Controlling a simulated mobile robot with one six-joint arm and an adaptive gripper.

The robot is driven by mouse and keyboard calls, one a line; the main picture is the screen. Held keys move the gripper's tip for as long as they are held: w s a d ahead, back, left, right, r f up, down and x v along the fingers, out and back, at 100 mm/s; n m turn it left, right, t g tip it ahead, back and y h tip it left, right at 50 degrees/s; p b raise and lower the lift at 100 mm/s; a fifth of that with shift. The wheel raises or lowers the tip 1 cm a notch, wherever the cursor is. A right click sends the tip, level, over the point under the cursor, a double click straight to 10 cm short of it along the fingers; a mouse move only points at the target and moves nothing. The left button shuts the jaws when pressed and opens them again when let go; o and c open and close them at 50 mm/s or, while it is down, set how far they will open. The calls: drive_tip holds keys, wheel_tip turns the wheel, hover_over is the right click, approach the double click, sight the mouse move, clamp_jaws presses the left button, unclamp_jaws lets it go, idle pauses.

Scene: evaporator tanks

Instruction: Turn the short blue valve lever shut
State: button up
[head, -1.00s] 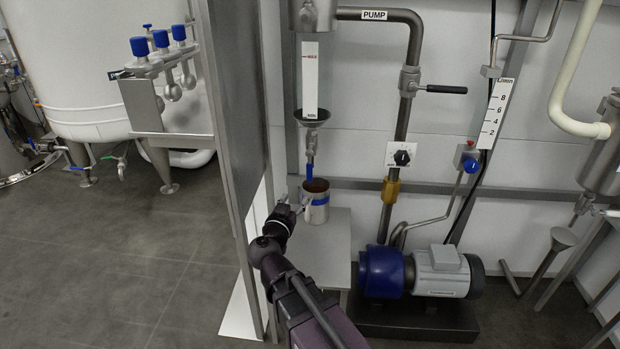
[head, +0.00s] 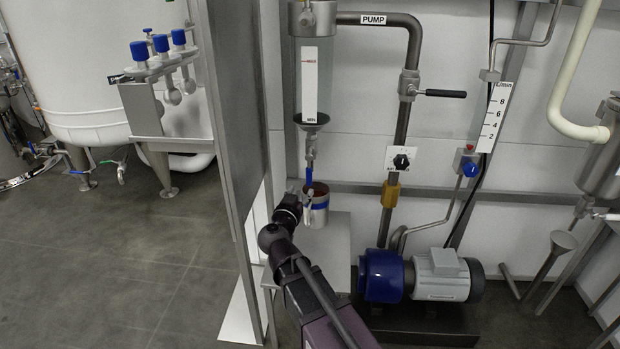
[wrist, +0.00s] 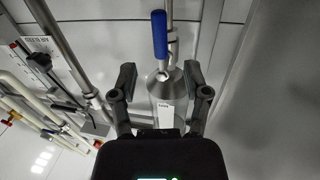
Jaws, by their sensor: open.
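The short blue valve lever (head: 309,176) hangs downward along the narrow outlet pipe under the clear graduated cylinder (head: 315,85). In the wrist view the blue lever (wrist: 160,34) points toward the top of the picture, just beyond and between my open fingers. My gripper (wrist: 160,80) is empty and apart from the lever there. In the head view my gripper (head: 303,202) is just below the lever, in front of the metal cup (head: 319,214), and partly hides it. My fingertips are too small to make out clearly in the head view.
A steel post and panel (head: 238,130) stand close to the left of my arm. The cup stands on a small grey stand (head: 335,250). A blue and grey pump (head: 415,275) sits to the right. Open floor (head: 110,270) lies left.

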sight(308, 179)
drive_tip(key=x, duration=0.8)
